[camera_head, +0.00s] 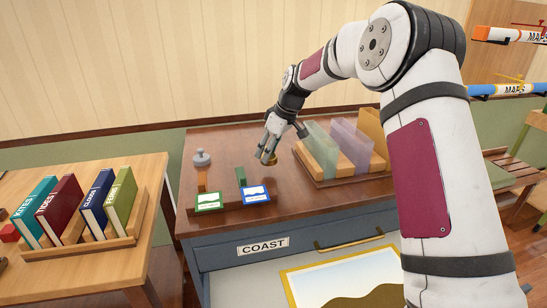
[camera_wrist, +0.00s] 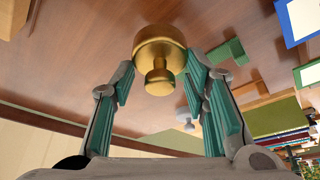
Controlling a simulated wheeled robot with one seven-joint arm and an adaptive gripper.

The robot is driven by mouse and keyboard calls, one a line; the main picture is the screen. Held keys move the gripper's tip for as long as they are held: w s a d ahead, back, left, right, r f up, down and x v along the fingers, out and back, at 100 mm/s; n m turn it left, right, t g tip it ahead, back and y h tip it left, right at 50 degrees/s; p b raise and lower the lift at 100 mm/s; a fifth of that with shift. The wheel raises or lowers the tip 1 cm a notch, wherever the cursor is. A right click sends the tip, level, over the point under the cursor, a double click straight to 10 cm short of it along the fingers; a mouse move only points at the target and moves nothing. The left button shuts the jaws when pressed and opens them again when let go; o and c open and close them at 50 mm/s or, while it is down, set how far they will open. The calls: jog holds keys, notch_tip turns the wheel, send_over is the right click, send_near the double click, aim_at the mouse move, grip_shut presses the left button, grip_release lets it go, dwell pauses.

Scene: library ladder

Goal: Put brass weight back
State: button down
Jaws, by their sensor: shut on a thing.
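The brass weight (camera_wrist: 160,45) shows in the wrist view as a round body with a small knob. My gripper (camera_wrist: 163,95) is shut on it, with the teal-padded fingers at either side of the knob. In the head view my gripper (camera_head: 267,150) points down at the dark wooden cabinet top (camera_head: 290,195), and only a little of the brass weight (camera_head: 270,161) shows beneath it. The weight is at or just above the surface; I cannot tell if it touches. A grey knobbed weight (camera_head: 201,158) stands to the left on the same top.
A green-framed card (camera_head: 209,201) and a blue-framed card (camera_head: 257,194) sit near the cabinet's front edge. A wooden rack (camera_head: 318,152) of translucent panels stands to the right. Below, the COAST drawer (camera_head: 262,247) is open with a framed picture. A book rack (camera_head: 95,243) stands at left.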

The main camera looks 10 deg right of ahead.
aim_at(274, 156)
jog(key=shift+w+d+f, duration=0.1)
jog(key=shift+w+d, duration=0.65)
jog(key=shift+d, duration=0.2)
jog(key=shift+f, duration=1.7)
jog(key=shift+f, duration=0.15)
jog(key=c, duration=0.9)
grip_release()
